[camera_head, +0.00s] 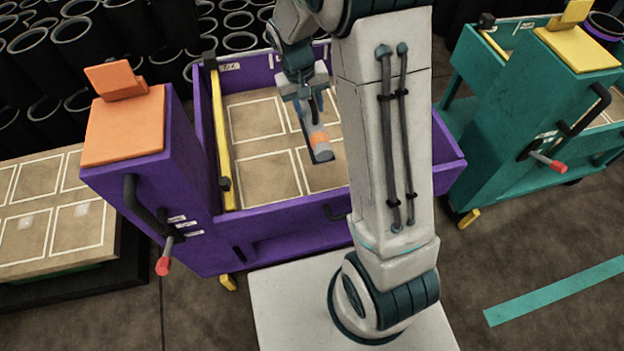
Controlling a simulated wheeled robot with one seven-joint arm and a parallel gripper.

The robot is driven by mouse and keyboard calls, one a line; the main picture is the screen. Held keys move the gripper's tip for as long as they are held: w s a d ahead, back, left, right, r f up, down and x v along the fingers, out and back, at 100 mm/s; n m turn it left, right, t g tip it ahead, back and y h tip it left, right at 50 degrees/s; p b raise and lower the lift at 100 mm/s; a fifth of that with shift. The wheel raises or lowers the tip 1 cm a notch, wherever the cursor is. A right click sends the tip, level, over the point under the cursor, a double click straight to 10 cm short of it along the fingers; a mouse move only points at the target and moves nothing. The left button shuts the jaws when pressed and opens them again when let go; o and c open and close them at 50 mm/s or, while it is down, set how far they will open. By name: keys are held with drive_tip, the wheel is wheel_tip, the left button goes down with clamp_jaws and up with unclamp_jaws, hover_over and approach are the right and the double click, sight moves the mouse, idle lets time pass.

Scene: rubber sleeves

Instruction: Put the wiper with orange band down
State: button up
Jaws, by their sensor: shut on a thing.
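The wiper with orange band (321,145) is a grey-blue piece with an orange stripe near its lower end. It hangs from my gripper (310,101), slightly tilted, over the purple cart (305,213). My gripper is shut on its upper part. The cart's bed is tan with white outlined squares (254,118), and those in view look empty. I cannot tell how high the wiper is above the bed. My arm hides the right part of the bed.
A yellow bar (220,140) runs along the cart's left inner side. A teal cart (545,110) stands at the right. A tan pallet with white squares (30,230) lies at the left. Several black sleeves (40,62) stand behind.

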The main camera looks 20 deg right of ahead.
drive_tip(key=f+b, duration=1.2)
drive_tip(key=f, duration=0.1)
drive_tip(key=f+b, duration=0.7)
drive_tip(key=shift+s+f, duration=0.15)
drive_tip(key=shift+s, duration=0.15)
drive_tip(key=o, duration=0.9)
